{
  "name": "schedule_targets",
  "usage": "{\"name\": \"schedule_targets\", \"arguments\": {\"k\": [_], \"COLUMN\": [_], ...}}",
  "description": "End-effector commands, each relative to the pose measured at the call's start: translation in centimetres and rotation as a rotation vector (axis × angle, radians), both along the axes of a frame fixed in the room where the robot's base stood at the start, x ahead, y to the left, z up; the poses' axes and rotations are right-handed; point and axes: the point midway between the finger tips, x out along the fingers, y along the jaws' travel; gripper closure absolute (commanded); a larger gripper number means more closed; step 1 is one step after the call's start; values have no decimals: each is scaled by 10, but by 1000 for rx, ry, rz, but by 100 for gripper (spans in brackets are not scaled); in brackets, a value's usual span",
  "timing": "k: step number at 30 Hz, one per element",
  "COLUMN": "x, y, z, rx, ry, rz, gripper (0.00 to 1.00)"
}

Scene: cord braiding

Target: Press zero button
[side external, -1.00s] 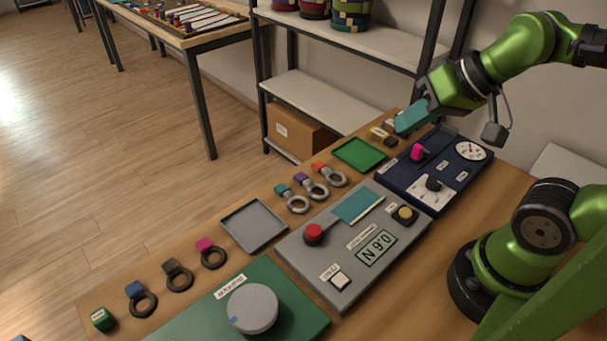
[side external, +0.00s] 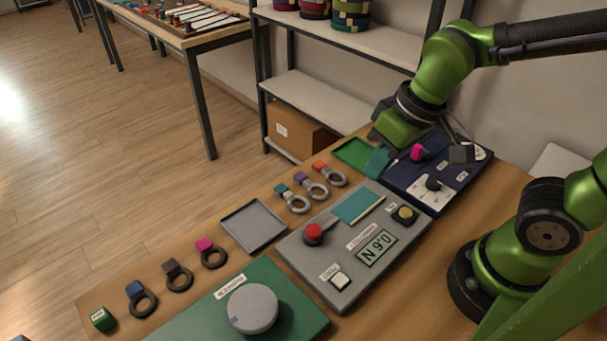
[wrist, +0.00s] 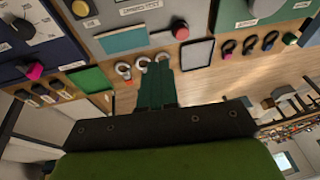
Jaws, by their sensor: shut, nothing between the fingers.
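On the same panel are a numeric display (side external: 377,248), a red knob (side external: 314,232) and a yellow button (side external: 404,214). My gripper (side external: 377,162) has teal fingers, shut and empty, over the right end of the green tray, beyond the panel's far end and well away from the zero button. The fingers (wrist: 157,85) also show in the wrist view.
A navy panel (side external: 452,187) with a pink handle (side external: 417,152) stands right of the gripper. The green tray (side external: 345,146), several ringed tags, a grey tray (side external: 253,225) and a green panel with a large dial (side external: 252,308) line the bench. The space above the grey panel is clear.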

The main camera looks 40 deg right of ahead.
Motion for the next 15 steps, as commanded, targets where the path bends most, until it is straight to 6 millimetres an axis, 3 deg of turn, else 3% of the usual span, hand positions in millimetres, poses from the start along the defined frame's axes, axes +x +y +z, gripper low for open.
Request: {"name": "schedule_targets", "arguments": {"k": [6,15], "x": [-16,-40], "y": [45,94], "z": [-38,-72], "rx": [-270,-690], "ry": [231,432], "rz": [328,702], "gripper": [100,100]}}
